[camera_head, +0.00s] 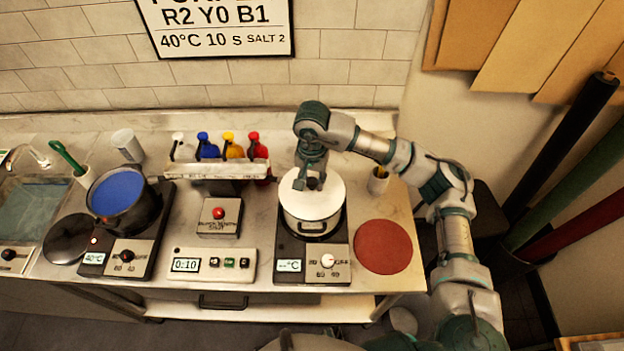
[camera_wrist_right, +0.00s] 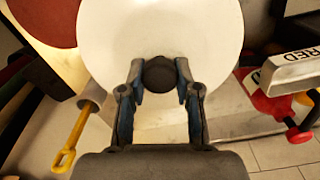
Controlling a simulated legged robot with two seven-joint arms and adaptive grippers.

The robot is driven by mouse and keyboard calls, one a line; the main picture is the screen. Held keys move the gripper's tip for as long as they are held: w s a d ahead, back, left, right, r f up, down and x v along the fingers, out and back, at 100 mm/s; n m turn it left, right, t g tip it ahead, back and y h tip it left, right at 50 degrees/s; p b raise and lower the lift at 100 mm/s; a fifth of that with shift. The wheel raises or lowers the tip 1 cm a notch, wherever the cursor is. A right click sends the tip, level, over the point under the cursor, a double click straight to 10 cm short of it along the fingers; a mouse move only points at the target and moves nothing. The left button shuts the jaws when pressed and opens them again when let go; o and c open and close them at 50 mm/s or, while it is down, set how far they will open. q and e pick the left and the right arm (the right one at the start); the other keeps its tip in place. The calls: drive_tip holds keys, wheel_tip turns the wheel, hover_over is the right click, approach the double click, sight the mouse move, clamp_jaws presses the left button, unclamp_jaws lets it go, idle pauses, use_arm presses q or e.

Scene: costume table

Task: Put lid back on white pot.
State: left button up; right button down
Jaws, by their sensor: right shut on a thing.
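The white pot (camera_head: 314,222) stands on the right hot plate, whose display shows no temperature number. The white lid (camera_head: 322,193) lies over the pot's top; from the head view I cannot tell whether it is fully seated. My right gripper (camera_head: 308,184) reaches down from above, over the left part of the lid. In the wrist view the right gripper (camera_wrist_right: 160,80) is shut on the lid's dark round knob, with a finger on each side. The wide white lid (camera_wrist_right: 160,30) fills the top of that view. My left gripper is not in view.
A dark pot with blue liquid (camera_head: 118,190) stands on the left hot plate, with a dark lid (camera_head: 68,239) beside it. A rack of coloured bottles (camera_head: 214,170) stands left of the white pot. A red round mat (camera_head: 383,246) lies bare to its right.

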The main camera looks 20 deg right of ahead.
drive_tip(key=shift+c, duration=1.3)
unclamp_jaws()
drive_tip(key=shift+r+p, duration=1.7)
drive_tip(key=shift+r, duration=1.85)
clamp_jaws()
